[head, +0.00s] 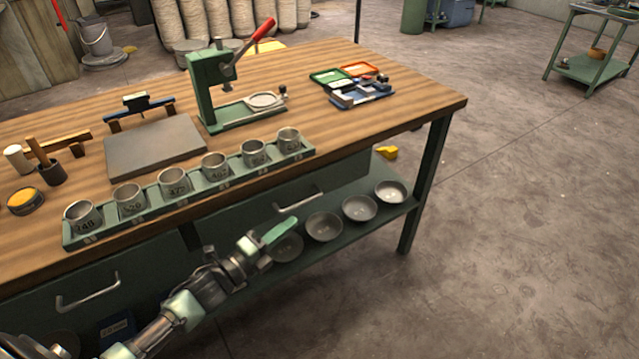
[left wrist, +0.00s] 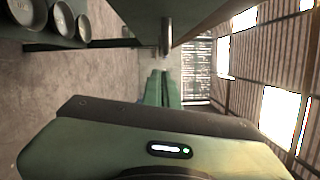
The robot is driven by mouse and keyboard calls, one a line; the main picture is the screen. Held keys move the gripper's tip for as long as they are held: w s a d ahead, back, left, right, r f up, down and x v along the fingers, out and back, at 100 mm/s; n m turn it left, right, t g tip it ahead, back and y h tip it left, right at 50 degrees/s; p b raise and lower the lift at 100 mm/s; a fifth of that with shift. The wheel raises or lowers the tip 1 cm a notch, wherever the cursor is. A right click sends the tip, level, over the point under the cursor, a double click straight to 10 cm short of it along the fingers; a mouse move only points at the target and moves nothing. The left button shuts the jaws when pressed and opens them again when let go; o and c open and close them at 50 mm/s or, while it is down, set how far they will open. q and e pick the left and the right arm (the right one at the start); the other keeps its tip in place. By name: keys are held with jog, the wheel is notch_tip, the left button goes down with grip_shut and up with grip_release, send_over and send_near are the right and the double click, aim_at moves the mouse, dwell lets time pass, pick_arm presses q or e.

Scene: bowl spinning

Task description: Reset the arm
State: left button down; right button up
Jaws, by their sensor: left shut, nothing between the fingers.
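My left gripper (head: 282,230) is in front of the workbench in the head view, beside the drawer front and above the lower shelf. Its green fingers are shut with nothing between them. In the left wrist view the shut fingers (left wrist: 163,88) point away along the bench's side, below a drawer handle (left wrist: 166,38). The right gripper is in neither view.
The wooden workbench (head: 420,92) carries a green press (head: 205,90), a grey slab (head: 155,148) and a green tray (head: 190,196) of several numbered metal cups. Several metal bowls (head: 358,208) sit on the lower shelf. Open floor (head: 530,220) lies right of the bench.

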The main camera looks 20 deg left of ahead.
pick_arm(q)
jog(key=s+a+f+n+g+y+p, duration=0.15)
jog(key=s+f+n, duration=0.25)
jog(key=f, duration=0.6)
jog(key=s+a+f+n+g+y, duration=0.25)
jog(key=s+f+n, duration=0.25)
jog(key=f, duration=0.4)
jog(key=s+a+f+n+g+y+p, duration=0.15)
jog(key=s+f+n, duration=0.25)
jog(key=f, duration=0.6)
jog(key=s+d+f+n+g, duration=0.2)
jog(key=s+f, duration=0.3)
jog(key=s, duration=0.6)
jog(key=s+d+f+n+g+y, duration=0.1)
jog(key=s+d+f+n+g, duration=0.2)
jog(key=s, duration=0.8)
jog(key=s+d+f+n+g+y, duration=0.1)
jog(key=s+f+n+g, duration=0.3)
jog(key=s+f, duration=0.4)
jog(key=s+d+g+p, duration=0.1)
jog(key=s, duration=0.2)
jog(key=shift+s+d, duration=0.3)
jog(key=shift+d, duration=0.1)
